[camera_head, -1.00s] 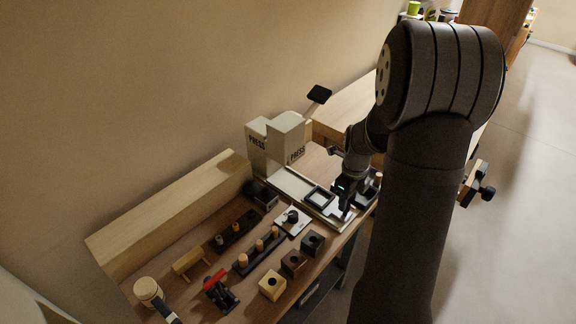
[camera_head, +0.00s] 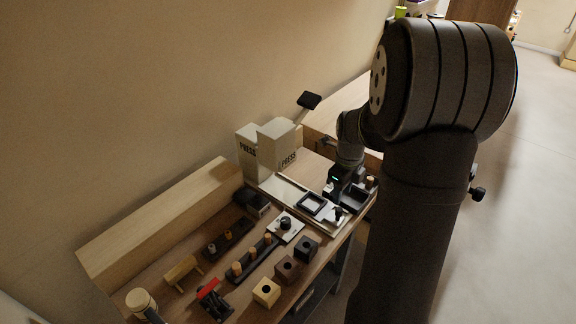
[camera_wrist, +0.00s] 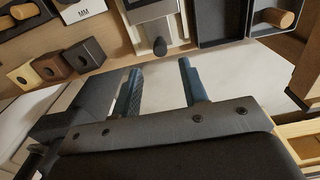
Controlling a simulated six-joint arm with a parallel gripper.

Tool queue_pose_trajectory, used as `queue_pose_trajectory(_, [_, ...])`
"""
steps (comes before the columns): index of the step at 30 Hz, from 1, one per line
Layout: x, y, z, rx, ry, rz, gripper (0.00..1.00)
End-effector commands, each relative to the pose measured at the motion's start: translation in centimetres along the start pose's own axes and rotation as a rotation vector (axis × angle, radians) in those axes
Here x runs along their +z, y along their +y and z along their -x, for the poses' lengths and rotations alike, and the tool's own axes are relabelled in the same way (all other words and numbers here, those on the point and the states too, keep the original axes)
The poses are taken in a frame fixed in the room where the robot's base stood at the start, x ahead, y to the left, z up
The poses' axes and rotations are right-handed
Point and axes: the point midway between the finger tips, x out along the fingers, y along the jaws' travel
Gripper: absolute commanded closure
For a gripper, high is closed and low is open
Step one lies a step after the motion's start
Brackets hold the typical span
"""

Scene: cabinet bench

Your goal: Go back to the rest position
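My gripper (camera_wrist: 160,88) shows in the wrist view with its two fingers wide apart and nothing between them. Beyond the fingers is pale floor, with the bench edge and a dark knob (camera_wrist: 159,46) above. In the head view my gripper (camera_head: 335,188) is small and partly hidden, by the front right of the press plate (camera_head: 283,190). My large upper arm covers much of the right side.
The press (camera_head: 268,150) stands at the back of the bench with its black-ended lever raised. Several cube blocks (camera_head: 266,292), peg racks (camera_head: 250,260) and a red clamp (camera_head: 209,291) fill the bench front. Dark trays (camera_wrist: 220,22) lie near my gripper. The floor at right is clear.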

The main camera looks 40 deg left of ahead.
Motion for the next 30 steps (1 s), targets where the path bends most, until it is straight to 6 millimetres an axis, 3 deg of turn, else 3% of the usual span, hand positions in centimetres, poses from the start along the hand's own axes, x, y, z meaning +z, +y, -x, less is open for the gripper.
queue_pose_trajectory(5, [0.0, 0.0, -1.3, 0.003, 0.002, 0.000, 0.60])
queue_pose_trajectory(17, [0.0, 0.1, -7.0, 0.003, 0.002, 0.000, 0.60])
queue_pose_trajectory(30, [1.1, 0.0, -7.0, 0.000, 0.000, 0.000, 0.60])
